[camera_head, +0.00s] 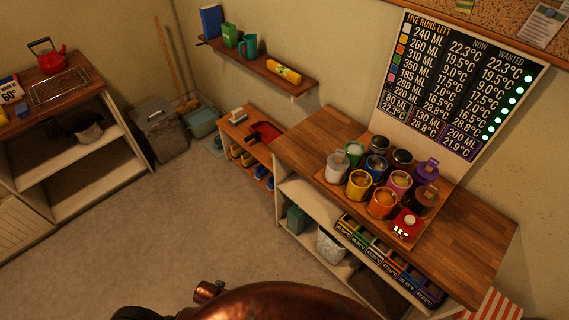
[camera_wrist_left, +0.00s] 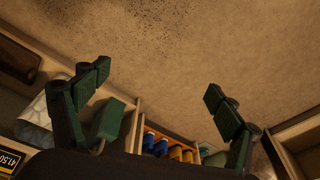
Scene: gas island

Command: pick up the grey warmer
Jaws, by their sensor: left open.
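A row of colour-marked boxes with dark temperature labels (camera_head: 388,262) stands on the upper shelf under the wooden counter in the head view. I cannot make out for certain which of them, if any, is the grey warmer. One dark label (camera_wrist_left: 10,161) shows at the lower left corner of the left wrist view. My right gripper is not in view.
Several coloured cups stand on a wooden board on the counter (camera_head: 465,235), before a temperature board (camera_head: 455,85). Below are a green container (camera_head: 297,219) and a pale bucket (camera_head: 330,246). A shoe rack (camera_head: 240,128) stands beyond. The floor (camera_head: 200,215) at left is clear.

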